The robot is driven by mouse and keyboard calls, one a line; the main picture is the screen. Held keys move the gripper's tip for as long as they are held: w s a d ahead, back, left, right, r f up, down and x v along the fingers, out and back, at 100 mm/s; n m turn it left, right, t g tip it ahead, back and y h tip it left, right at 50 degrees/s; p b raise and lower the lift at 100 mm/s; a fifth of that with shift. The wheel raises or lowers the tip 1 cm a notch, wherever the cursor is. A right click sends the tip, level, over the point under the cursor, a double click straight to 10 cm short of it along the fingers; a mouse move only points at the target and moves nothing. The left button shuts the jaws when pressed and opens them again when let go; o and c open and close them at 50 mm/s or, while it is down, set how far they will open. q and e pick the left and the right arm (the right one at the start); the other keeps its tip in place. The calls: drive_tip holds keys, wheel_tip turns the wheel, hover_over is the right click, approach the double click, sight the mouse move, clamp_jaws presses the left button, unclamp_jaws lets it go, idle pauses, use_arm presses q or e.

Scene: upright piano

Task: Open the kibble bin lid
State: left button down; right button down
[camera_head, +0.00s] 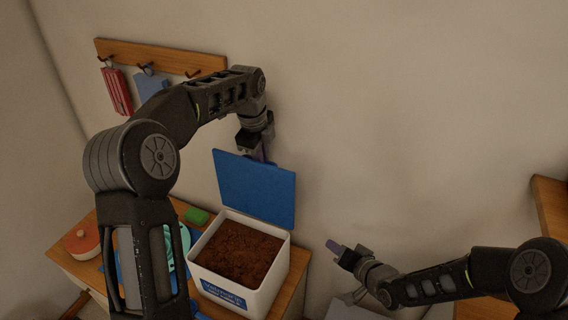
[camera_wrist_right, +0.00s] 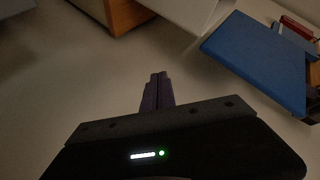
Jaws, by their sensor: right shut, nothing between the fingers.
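The white kibble bin (camera_head: 258,299) stands on the wooden cabinet, full of brown kibble (camera_head: 238,253), with a blue label on its front. Its blue lid (camera_head: 256,190) stands raised, roughly upright, at the bin's back edge; the lid also shows in the right wrist view (camera_wrist_right: 258,58). My left gripper (camera_head: 262,152) is at the lid's top edge, its fingertips hidden behind the lid. My right gripper (camera_head: 335,247) is to the right of the bin, apart from it, its purple fingers together and empty; they also show in the right wrist view (camera_wrist_right: 157,92).
A red-and-white round pot (camera_head: 83,241), a green block (camera_head: 196,216) and teal and blue items lie left of the bin. A wall rack (camera_head: 160,57) holds a red item (camera_head: 117,91) and a blue one. Bare wall lies behind the lid. A wooden piece stands at the right edge.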

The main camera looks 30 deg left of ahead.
use_arm(q)
drive_tip(key=shift+f, duration=0.1)
use_arm(e)
drive_tip(key=w+a+r+m+g+y, duration=0.1)
drive_tip(key=a+r+y, duration=0.3)
drive_tip(key=r, duration=0.5)
drive_tip(key=w+a+r+m+y, duration=0.1)
drive_tip(key=a+r+y, duration=0.2)
drive_tip(key=r, duration=0.6)
drive_tip(key=shift+w+a+m+g+y, duration=0.4)
drive_tip(key=shift+a, duration=0.5)
use_arm(q)
drive_tip(key=shift+a, duration=0.1)
use_arm(e)
drive_tip(key=x, duration=1)
drive_tip(key=shift+r, duration=0.1)
